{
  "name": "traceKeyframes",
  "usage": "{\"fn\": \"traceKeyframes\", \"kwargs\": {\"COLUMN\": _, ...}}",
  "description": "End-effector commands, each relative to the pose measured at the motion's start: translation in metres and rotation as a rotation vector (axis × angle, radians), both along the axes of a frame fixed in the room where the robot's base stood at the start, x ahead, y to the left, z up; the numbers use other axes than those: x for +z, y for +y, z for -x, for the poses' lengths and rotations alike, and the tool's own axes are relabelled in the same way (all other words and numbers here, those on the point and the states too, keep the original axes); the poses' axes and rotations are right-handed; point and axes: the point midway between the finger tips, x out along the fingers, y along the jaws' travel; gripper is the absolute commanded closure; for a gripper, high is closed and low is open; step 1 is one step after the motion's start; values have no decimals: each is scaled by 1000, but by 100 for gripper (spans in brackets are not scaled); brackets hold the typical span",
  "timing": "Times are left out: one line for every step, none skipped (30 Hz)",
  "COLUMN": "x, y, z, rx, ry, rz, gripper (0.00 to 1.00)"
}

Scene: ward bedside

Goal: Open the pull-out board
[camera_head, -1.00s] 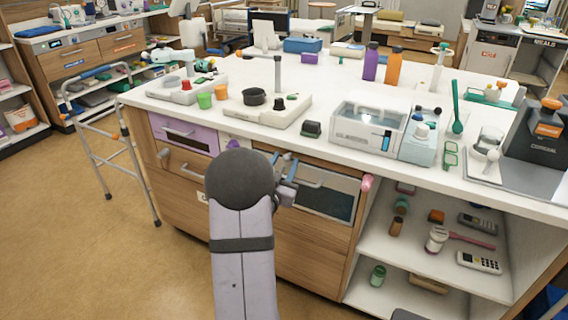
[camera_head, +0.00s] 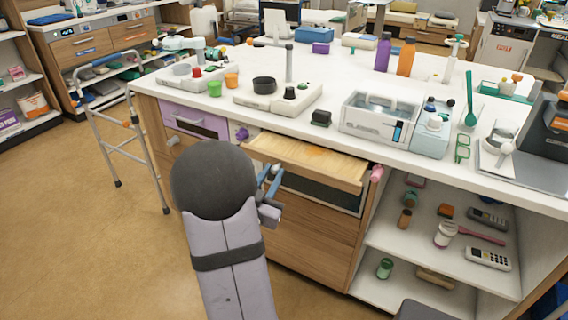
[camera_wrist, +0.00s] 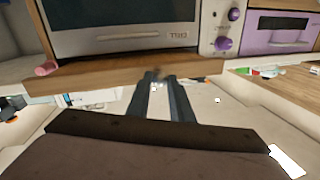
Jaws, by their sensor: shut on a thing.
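The pull-out board (camera_head: 308,160) is a light wooden slab sticking out from under the white counter's front edge, above a dark-windowed appliance. Its bare top shows in the head view. In the wrist view its wooden edge (camera_wrist: 105,72) runs across in front of the fingers. My gripper (camera_head: 272,183) is at the board's front edge, left of its middle in the head view. In the wrist view my gripper (camera_wrist: 160,76) has its fingers close together, shut at the board's front. My arm hides the exact grip and any handle there.
The counter (camera_head: 220,108) carries several lab items, including a clear-sided bath (camera_head: 378,118). Open shelves (camera_head: 425,255) are at the right. A walking frame (camera_head: 110,130) stands at the left; floor between is clear.

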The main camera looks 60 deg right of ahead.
Motion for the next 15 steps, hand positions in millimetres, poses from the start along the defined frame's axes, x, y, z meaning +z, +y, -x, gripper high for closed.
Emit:
{"fn": "traceKeyframes", "kwargs": {"x": 0, "y": 9, "z": -2, "rx": 8, "ry": 0, "rz": 0, "gripper": 100}}
{"fn": "traceKeyframes", "kwargs": {"x": 0, "y": 12, "z": -2, "rx": 7, "ry": 1, "rz": 0, "gripper": 100}}
{"fn": "traceKeyframes", "kwargs": {"x": 0, "y": 15, "z": -1, "rx": 7, "ry": 2, "rz": -1, "gripper": 100}}
{"fn": "traceKeyframes", "kwargs": {"x": 0, "y": 16, "z": -1, "rx": 6, "ry": 2, "rz": 0, "gripper": 100}}
{"fn": "traceKeyframes", "kwargs": {"x": 0, "y": 17, "z": -1, "rx": 5, "ry": 2, "rz": -1, "gripper": 100}}
{"fn": "traceKeyframes", "kwargs": {"x": 0, "y": 17, "z": 0, "rx": 5, "ry": 2, "rz": 0, "gripper": 100}}
{"fn": "traceKeyframes", "kwargs": {"x": 0, "y": 17, "z": 0, "rx": 4, "ry": 2, "rz": 0, "gripper": 100}}
{"fn": "traceKeyframes", "kwargs": {"x": 0, "y": 17, "z": 0, "rx": 4, "ry": 2, "rz": 0, "gripper": 100}}
{"fn": "traceKeyframes", "kwargs": {"x": 0, "y": 17, "z": 0, "rx": 3, "ry": 2, "rz": 0, "gripper": 100}}
{"fn": "traceKeyframes", "kwargs": {"x": 0, "y": 17, "z": 0, "rx": 3, "ry": 3, "rz": 0, "gripper": 100}}
{"fn": "traceKeyframes", "kwargs": {"x": 0, "y": 17, "z": 0, "rx": 3, "ry": 3, "rz": 0, "gripper": 100}}
{"fn": "traceKeyframes", "kwargs": {"x": 0, "y": 17, "z": 0, "rx": 3, "ry": 3, "rz": 0, "gripper": 100}}
{"fn": "traceKeyframes", "kwargs": {"x": 0, "y": 17, "z": 0, "rx": 3, "ry": 3, "rz": 0, "gripper": 100}}
{"fn": "traceKeyframes", "kwargs": {"x": 0, "y": 17, "z": 0, "rx": 3, "ry": 3, "rz": 0, "gripper": 78}}
{"fn": "traceKeyframes", "kwargs": {"x": 0, "y": 17, "z": 0, "rx": 3, "ry": 3, "rz": 0, "gripper": 68}}
